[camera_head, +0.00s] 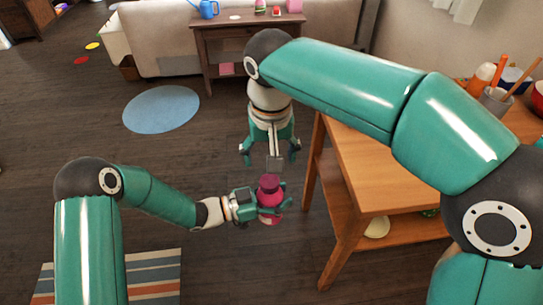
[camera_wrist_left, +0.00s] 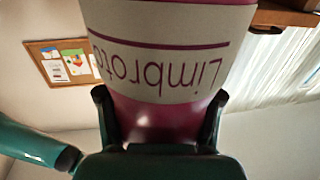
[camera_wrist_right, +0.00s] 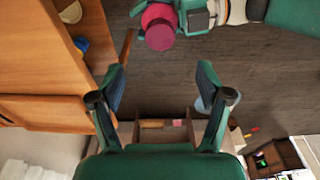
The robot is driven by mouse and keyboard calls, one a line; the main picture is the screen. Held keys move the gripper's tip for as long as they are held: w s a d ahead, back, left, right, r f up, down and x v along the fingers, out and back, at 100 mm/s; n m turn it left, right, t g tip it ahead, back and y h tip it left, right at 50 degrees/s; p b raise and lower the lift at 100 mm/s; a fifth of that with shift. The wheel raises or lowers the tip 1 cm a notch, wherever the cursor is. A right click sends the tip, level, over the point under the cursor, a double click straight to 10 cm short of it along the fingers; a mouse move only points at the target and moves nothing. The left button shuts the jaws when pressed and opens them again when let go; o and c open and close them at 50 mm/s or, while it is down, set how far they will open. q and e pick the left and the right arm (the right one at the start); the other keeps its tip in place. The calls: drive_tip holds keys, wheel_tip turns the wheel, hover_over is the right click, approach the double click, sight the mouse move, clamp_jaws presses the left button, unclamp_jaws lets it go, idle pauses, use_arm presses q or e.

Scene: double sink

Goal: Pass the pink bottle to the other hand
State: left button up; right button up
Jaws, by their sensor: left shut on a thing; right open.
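The pink bottle (camera_head: 269,187) is upright in the head view, with a dark pink cap. My left gripper (camera_head: 273,202) is shut around its body and holds it in the air above the floor. My right gripper (camera_head: 270,155) points down just behind the bottle, open and empty. In the right wrist view its fingers (camera_wrist_right: 160,88) are spread, and the bottle's cap (camera_wrist_right: 160,33) lies beyond them near the top, apart from them.
A wooden table (camera_head: 380,170) stands right of the grippers, its edge close to my right arm. Orange bottles and a utensil pot (camera_head: 495,100) stand on it. A blue round rug (camera_head: 161,109) and a striped rug (camera_head: 150,280) lie on the floor. A small console table (camera_head: 235,40) is behind.

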sight(270, 181)
drive_tip(key=f, duration=0.3)
drive_tip(key=w+f, duration=0.1)
drive_tip(key=f, duration=0.7)
drive_tip(key=shift+w, duration=0.15)
drive_tip(key=shift+c, duration=0.2)
drive_tip(key=c, duration=1.1)
use_arm(q)
drive_tip(key=o, duration=0.8)
use_arm(e)
drive_tip(key=shift+c, duration=1.2)
use_arm(q)
drive_tip(key=o, duration=0.7)
use_arm(e)
drive_tip(key=shift+c, duration=0.3)
